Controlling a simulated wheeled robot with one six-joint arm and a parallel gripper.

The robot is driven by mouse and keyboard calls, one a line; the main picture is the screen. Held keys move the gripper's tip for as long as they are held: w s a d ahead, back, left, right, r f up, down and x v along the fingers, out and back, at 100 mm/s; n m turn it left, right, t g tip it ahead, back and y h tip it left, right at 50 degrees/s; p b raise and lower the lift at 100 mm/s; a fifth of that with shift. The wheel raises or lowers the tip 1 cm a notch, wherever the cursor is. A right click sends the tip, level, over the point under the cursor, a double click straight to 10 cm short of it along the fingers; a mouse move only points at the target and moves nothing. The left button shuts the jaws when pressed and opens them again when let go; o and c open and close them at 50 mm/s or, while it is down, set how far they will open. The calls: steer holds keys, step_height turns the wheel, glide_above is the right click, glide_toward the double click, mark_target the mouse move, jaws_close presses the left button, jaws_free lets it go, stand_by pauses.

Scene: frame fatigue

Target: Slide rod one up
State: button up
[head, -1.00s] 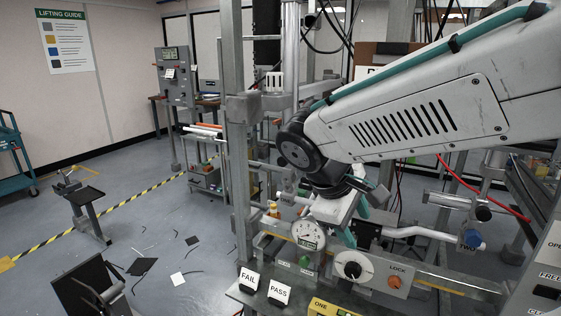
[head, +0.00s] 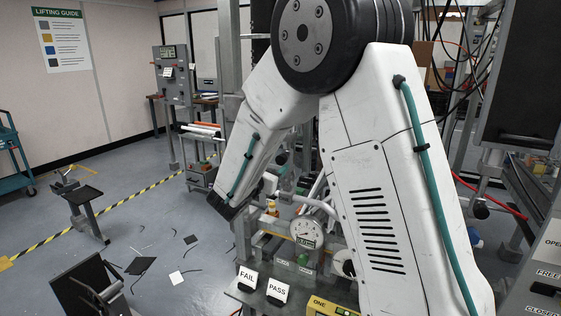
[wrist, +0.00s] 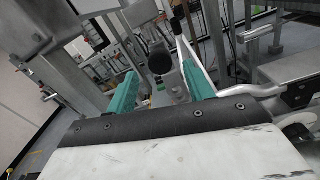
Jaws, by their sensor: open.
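My gripper (wrist: 160,72) shows in the wrist view as two teal fingers spread apart, with nothing held between them. A round black knob (wrist: 160,57) appears in the gap beyond the fingertips. A bent silver rod (wrist: 197,72) with a dark upper end runs just behind the right finger. I cannot tell whether the knob or the bent rod belongs to rod one. In the head view my arm covers much of the test frame, and the fingers are hidden. A yellow label reading ONE (head: 325,306) is at the bottom edge.
A round dial gauge (head: 306,232) sits on the frame near my arm. FAIL (head: 247,277) and PASS (head: 277,291) cards stand in front. Metal posts and bars crowd around the gripper. Open floor with scattered dark pieces (head: 141,266) lies to the left.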

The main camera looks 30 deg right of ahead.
mark_target(280, 161)
steer(key=x, duration=0.5)
steer(key=shift+d, duration=0.1)
